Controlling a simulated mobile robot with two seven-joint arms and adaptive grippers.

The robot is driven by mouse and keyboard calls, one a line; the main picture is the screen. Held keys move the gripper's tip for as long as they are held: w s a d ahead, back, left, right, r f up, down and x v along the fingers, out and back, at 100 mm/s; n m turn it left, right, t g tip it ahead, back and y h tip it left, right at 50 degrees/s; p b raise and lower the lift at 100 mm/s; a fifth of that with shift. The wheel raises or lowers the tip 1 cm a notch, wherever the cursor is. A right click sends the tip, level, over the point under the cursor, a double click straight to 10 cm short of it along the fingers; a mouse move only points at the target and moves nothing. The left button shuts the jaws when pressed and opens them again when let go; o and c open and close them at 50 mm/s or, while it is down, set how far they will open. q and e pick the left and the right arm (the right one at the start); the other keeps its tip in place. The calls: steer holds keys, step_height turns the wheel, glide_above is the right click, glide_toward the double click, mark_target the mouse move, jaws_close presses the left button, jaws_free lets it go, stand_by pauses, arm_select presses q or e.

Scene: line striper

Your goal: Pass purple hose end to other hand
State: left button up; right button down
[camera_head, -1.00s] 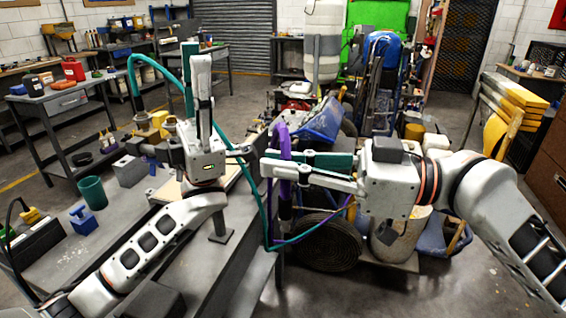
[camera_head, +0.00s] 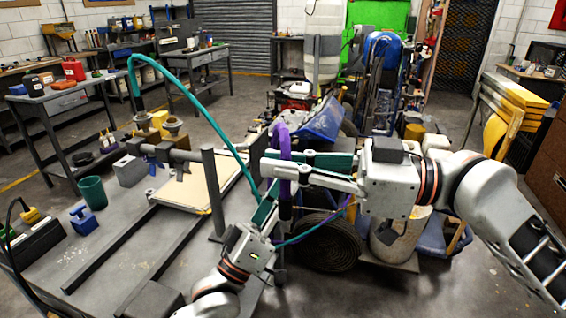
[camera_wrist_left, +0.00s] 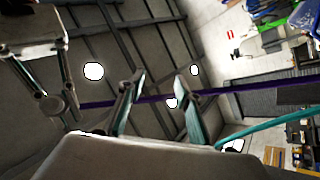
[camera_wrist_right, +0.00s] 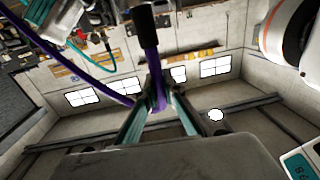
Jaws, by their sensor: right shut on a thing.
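The purple hose (camera_head: 281,140) bends in a loop in the middle of the head view. My right gripper (camera_head: 268,170) is shut on it; in the right wrist view the fingers (camera_wrist_right: 158,100) pinch the purple hose (camera_wrist_right: 152,62) near its black end piece (camera_wrist_right: 145,18). My left gripper (camera_head: 270,203) is just below the right one, beside the hanging hose. In the left wrist view its fingers (camera_wrist_left: 160,100) stand apart and the purple hose (camera_wrist_left: 240,88) crosses their opening. I cannot tell whether it lies fully between the fingers.
A teal hose (camera_head: 200,88) arcs from the fittings on the grey workbench (camera_head: 110,245) to close by my left gripper. A grey post (camera_head: 212,185) stands at the bench's right side. A coiled dark hose (camera_head: 325,245) and the machine lie behind my right gripper.

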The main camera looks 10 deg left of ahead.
arm_select(q)
steer(key=s+d+f+m+g+y, duration=0.1)
steer(key=d+f+m+g+y, duration=0.15)
steer(key=f, duration=0.75)
steer(key=s+d+f+m+g+y, duration=0.1)
steer(key=d+f+m+g, duration=0.2)
steer(key=f, duration=0.7)
steer(key=s+a+f+g+y, duration=0.2)
steer(key=s+a+f, duration=0.5)
steer(key=f, duration=0.5)
steer(key=s+a+f+g+y, duration=0.3)
steer(key=s+a+f, duration=0.4)
steer(key=s+f, duration=0.4)
step_height(320, 180, down, 2)
steer(key=shift+s+f+m+g, duration=0.15)
steer(key=shift+s+m+g, duration=0.3)
steer(key=shift+g, duration=0.3)
steer(key=shift+w+y, duration=0.1)
steer(key=shift+y, duration=0.15)
